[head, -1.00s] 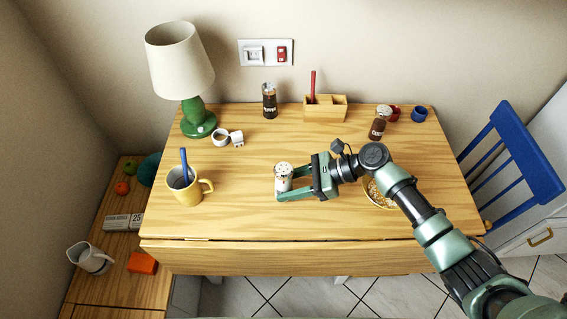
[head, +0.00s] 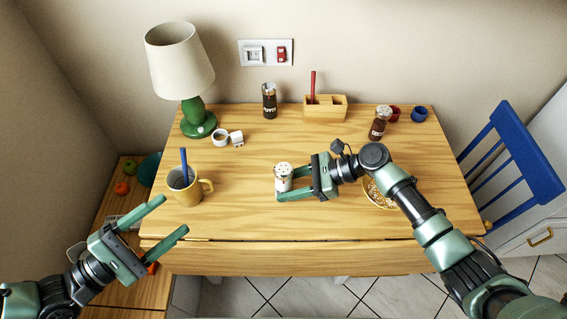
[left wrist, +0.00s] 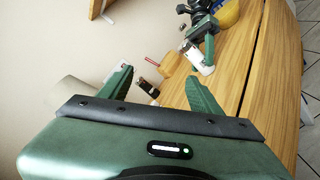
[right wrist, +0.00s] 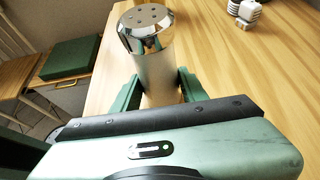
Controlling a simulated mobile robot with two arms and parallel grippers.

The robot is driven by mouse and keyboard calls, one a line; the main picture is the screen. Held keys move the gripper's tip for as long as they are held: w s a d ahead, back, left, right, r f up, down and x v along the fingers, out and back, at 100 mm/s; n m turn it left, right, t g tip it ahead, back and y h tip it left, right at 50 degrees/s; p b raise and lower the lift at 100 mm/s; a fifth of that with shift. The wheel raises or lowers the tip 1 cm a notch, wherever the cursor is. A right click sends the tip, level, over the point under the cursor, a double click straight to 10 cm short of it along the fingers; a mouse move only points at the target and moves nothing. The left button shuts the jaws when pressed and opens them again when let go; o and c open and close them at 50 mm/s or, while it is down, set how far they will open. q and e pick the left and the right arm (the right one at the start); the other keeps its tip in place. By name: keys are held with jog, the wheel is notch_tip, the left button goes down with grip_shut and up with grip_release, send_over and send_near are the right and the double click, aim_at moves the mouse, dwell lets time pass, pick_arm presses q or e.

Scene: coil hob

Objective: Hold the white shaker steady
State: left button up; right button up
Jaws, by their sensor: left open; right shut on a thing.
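The white shaker (head: 283,178) with a shiny perforated metal top stands upright on the wooden table, near its middle. It fills the centre of the right wrist view (right wrist: 152,62) and also shows in the left wrist view (left wrist: 201,58). My right gripper (head: 280,182) is shut on the shaker's body, with one finger on each side. My left gripper (head: 175,216) is open and empty, at the table's front left corner, apart from the shaker and pointing toward the table.
A yellow mug (head: 189,190) with a blue utensil stands between my left gripper and the lamp (head: 197,115). A bowl (head: 377,195) is partly hidden under my right arm. Dark shakers, a wooden box (head: 325,113) and cups line the back. The front middle is clear.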

pick_arm(q)
jog(key=w+a+r+m+y, duration=0.1)
jog(key=w+a+m+y, duration=0.1)
jog(key=w+a+m, duration=0.45)
jog(key=w+a+r+m+y, duration=0.1)
jog(key=w+a+m+y, duration=0.2)
jog(key=w, duration=0.7)
jog(key=w+a+r+m+y, duration=0.1)
jog(key=w+a+m+y, duration=0.1)
jog(key=w+a+m, duration=0.45)
jog(key=w+d+r+m+y, duration=0.1)
jog(key=w+d+r+m, duration=0.15)
jog(key=w+r, duration=0.55)
jog(key=d+r+m+g+h, duration=0.1)
jog(key=d+r+m+g, duration=0.1)
jog(key=d+r+m, duration=0.55)
jog(key=d+r+m+g+h, duration=0.15)
jog(key=d+r+m, duration=0.3)
jog(key=r, duration=0.55)
jog(key=m+g+y, duration=0.8)
jog(key=m+g, duration=0.1)
jog(key=m, duration=0.3)
send_over(283, 168)
notch_tip(283, 168, down, 20)
jog(key=shift+h, duration=0.25)
notch_tip(283, 168, down, 11)
jog(key=shift+f, duration=0.15)
